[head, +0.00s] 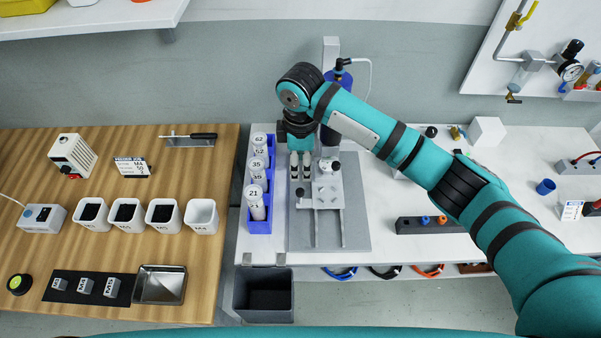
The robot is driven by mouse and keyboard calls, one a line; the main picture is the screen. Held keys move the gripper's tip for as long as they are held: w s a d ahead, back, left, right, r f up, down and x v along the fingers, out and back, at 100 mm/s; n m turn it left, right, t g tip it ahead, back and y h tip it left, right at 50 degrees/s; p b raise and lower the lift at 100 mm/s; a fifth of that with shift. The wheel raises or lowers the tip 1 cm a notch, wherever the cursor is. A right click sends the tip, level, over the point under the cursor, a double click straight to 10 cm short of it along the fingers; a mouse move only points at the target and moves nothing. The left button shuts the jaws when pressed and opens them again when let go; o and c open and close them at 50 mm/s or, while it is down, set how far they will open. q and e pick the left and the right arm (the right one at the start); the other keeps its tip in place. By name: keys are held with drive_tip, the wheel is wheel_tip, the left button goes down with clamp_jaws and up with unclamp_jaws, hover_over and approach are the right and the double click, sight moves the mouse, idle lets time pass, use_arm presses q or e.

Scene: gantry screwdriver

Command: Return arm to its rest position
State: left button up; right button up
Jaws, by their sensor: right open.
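My right arm comes in from the lower right and reaches across the white bench. Its gripper (301,168) points down over the back left part of the gantry's grey base plate (355,232), beside the blue rack. The two fingers are apart, and I see nothing between them. The gantry screwdriver (333,90) stands behind the gripper, partly hidden by my arm. A small grey fixture (327,192) sits on rails on the base plate, just right of the fingertips. My left gripper is not in view.
The blue rack (259,227) with numbered white containers stands close to the left of the gripper. A wooden table (200,260) with cups and a metal tray lies further left. A dark bin (263,300) is below the bench edge. A white cube (487,131) stands behind my arm.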

drive_tip(key=shift+r, duration=0.5)
